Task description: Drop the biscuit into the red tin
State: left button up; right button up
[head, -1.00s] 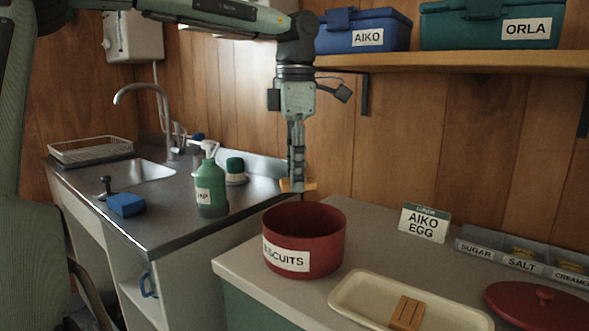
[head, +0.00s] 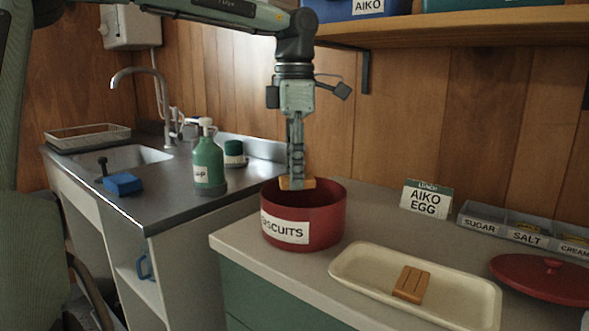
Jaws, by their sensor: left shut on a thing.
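The red tin (head: 328,222), labelled BISCUITS, stands open on the counter. My left gripper (head: 296,180) points down over the tin's mouth, shut on a biscuit (head: 306,183). Only part of this biscuit shows, around the fingertips. It is level with the tin's far rim in the picture; I cannot tell whether it is above the mouth or just inside. The tin's floor is hidden. My right gripper is not in view.
A cream tray (head: 460,310) holding another biscuit (head: 411,284) lies in front of the tin. A red lid (head: 540,284) lies at right. A lunch card (head: 426,199) and a labelled condiment rack (head: 515,233) stand behind. A shelf (head: 450,24) overhangs the counter. A green soap bottle (head: 208,160) stands by the sink.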

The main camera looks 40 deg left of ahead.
pick_arm(q)
jog(key=o, duration=0.9)
notch_tip(320, 180, up, 12)
dwell(0.7)
